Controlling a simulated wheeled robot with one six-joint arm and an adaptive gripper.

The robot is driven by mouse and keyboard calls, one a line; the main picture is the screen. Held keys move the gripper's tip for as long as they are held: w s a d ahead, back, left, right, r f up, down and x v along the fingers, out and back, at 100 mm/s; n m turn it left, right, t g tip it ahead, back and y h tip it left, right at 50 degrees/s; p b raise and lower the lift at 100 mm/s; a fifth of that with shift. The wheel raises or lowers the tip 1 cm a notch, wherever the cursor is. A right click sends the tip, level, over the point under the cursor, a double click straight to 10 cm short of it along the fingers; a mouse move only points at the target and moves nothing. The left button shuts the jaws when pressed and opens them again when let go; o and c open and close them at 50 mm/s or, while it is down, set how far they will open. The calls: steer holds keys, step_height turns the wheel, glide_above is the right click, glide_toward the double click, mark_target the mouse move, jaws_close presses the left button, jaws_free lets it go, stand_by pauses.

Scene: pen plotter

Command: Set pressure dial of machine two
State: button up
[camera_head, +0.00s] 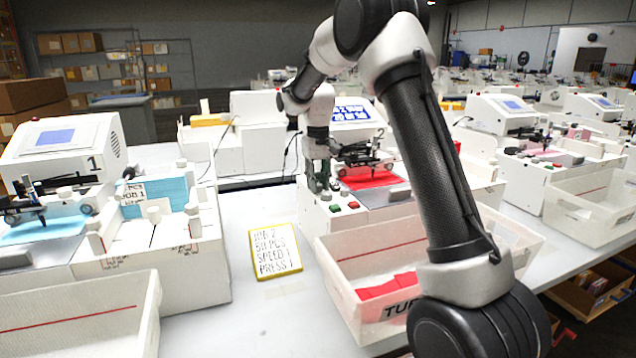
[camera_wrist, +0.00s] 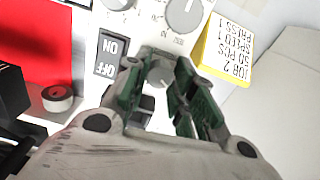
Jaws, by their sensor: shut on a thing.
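Machine two (camera_head: 313,219) is the white plotter with a blue screen and a "2", holding a red sheet. My gripper (camera_head: 318,186) reaches down at its front left corner. In the wrist view its green-padded fingers (camera_wrist: 163,84) are shut around a small grey dial (camera_wrist: 159,71); the fingers hide part of it, and no label for it is readable. A larger grey dial (camera_wrist: 185,12) with a printed scale and another knob (camera_wrist: 118,3) sit beyond it. A yellow-edged job card (camera_head: 275,251) reads JOB 2, 50 PCS, SPEED 1, PRESS 1; it also shows in the wrist view (camera_wrist: 228,48).
An ON/OFF switch (camera_wrist: 110,56) sits beside the fingers. Green and red buttons (camera_head: 344,207) are close to my gripper. A white bin (camera_head: 345,290) with red sheets stands in front. Machine one (camera_head: 68,150) is at the left. The table around the card is clear.

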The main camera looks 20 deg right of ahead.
steer(key=shift+n, duration=0.8)
steer(key=o, duration=0.8)
steer(key=shift+c, duration=0.2)
step_height(320, 180, up, 12)
